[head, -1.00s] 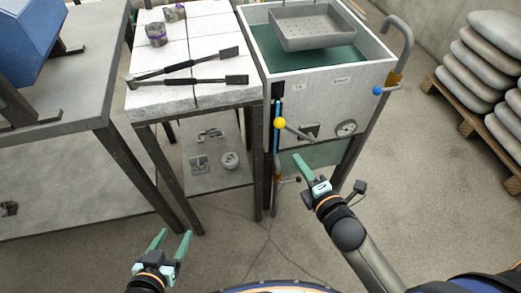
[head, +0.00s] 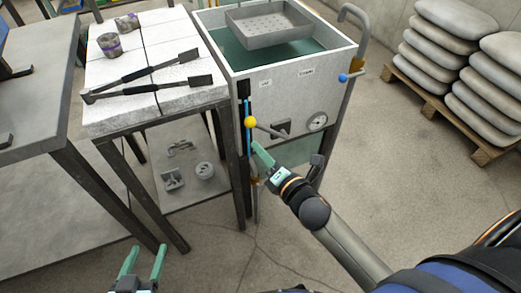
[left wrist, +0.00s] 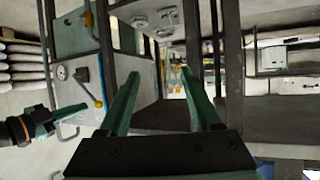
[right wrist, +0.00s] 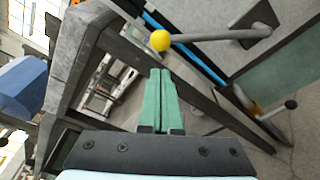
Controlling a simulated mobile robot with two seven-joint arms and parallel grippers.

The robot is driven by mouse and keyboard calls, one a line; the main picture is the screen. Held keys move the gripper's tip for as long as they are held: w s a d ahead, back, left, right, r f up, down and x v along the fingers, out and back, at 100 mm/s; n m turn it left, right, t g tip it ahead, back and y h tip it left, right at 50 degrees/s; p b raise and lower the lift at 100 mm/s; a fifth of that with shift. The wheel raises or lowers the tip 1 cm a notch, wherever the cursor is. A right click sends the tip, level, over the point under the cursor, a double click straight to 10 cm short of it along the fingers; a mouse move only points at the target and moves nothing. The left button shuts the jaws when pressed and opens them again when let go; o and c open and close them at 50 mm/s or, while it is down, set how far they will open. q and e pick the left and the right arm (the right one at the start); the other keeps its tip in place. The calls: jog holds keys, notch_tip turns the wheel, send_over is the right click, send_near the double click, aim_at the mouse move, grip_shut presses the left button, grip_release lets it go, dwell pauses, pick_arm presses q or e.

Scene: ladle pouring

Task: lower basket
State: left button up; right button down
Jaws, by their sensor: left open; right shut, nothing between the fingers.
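The grey perforated basket (head: 268,24) hangs in the upper part of the grey tank (head: 290,80), above dark green liquid. A lever with a yellow ball knob (head: 251,122) sticks out of the tank's front at the left; the knob also shows in the right wrist view (right wrist: 160,40). My right gripper (head: 262,156) is shut and empty, just below the yellow knob in the head view and apart from it in the right wrist view. My left gripper (head: 143,262) is open and empty, low in front of the brick-topped table; its fingers show in the left wrist view (left wrist: 158,95).
A table topped with white blocks (head: 150,65) holds long tongs (head: 150,77) and small cups, left of the tank. A blue knob (head: 343,78) is on the tank's right side. Stacked sacks (head: 440,40) lie on a pallet at right. The floor between is clear.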

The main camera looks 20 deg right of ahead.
pick_arm(q)
jog(key=w+r+m+t+h+b, duration=0.1)
jog(key=w+r+t, duration=0.2)
jog(key=r, duration=0.4)
jog(key=shift+r, duration=0.4)
pick_arm(e)
jog(key=w+a, duration=0.1)
jog(key=w, duration=0.6)
jog(key=shift+a+f, duration=0.2)
jog(key=shift+f, duration=0.2)
jog(key=shift+w+r, duration=0.1)
